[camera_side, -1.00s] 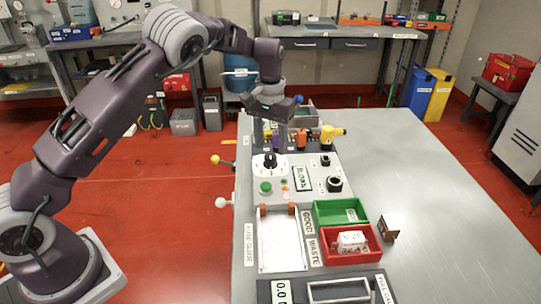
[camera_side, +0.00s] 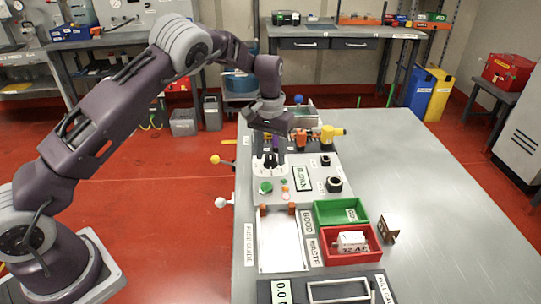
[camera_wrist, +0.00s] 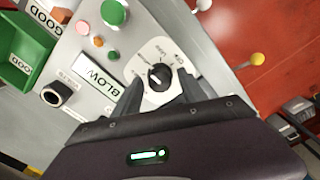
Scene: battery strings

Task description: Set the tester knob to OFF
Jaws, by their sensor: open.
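The tester knob (camera_wrist: 159,76) is black with a white pointer mark. The pointer appears to face the lower left in the wrist view. My gripper (camera_wrist: 160,84) is open, pointing down, with one finger at each side of the knob. I cannot tell whether either finger touches it. The tester display (camera_wrist: 95,77) shows "BLOW", with the rest of the word cut off or hidden.
A green bin (camera_side: 325,219) and a red bin (camera_side: 330,258) stand in front. Yellow (camera_side: 216,159) and white (camera_side: 221,202) ball levers stick out left. The table's right side is clear.

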